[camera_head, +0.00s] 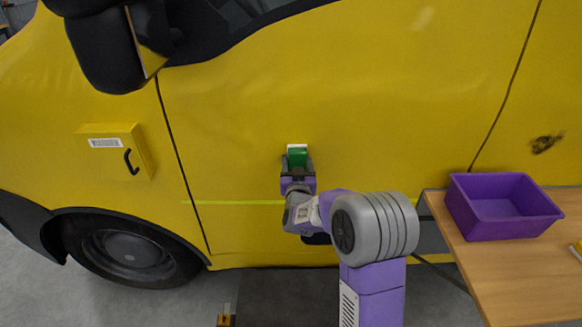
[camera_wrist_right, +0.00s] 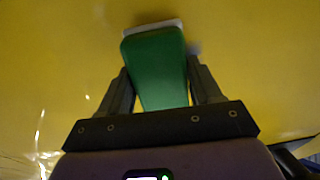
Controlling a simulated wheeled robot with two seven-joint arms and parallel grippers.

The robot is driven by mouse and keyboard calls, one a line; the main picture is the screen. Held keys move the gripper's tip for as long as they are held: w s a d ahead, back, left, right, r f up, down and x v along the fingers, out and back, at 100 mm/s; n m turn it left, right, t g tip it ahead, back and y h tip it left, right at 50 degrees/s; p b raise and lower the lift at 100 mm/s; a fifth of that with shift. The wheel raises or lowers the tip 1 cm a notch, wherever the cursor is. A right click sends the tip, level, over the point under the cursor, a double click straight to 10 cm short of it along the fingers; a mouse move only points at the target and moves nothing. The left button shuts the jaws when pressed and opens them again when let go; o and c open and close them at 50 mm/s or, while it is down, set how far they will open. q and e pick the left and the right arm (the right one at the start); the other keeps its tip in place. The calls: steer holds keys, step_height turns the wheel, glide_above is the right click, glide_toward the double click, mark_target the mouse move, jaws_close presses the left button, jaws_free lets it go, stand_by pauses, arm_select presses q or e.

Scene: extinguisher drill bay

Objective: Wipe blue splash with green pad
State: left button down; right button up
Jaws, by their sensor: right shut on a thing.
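My right gripper (camera_head: 297,170) is shut on the green pad (camera_head: 297,157), which has a white layer at its far side. The pad is in front of the yellow van door, and in the right wrist view the pad (camera_wrist_right: 157,65) sits between the two fingers with its white edge (camera_wrist_right: 152,27) at or very near the yellow panel. I cannot tell whether it touches. No blue splash shows in either view; the pad and gripper may hide part of the panel. My left gripper is not in view.
The yellow van (camera_head: 370,100) fills the background, with a dark smudge (camera_head: 543,143) on its right part. A small yellow box with a black handle (camera_head: 116,150) is on its left. A purple bin (camera_head: 500,207) stands on a wooden table (camera_head: 510,282) at right. A black mirror (camera_head: 115,45) juts out above.

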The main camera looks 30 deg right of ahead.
steer(key=shift+w+a+r+b, duration=0.15)
steer(key=shift+w+a+b, duration=0.3)
steer(key=shift+w+a, duration=0.5)
steer(key=shift+a, duration=0.3)
steer(key=shift+w+a, duration=0.25)
steer(key=shift+a, duration=0.25)
stand_by(0.3)
steer(key=v, duration=0.6)
stand_by(0.4)
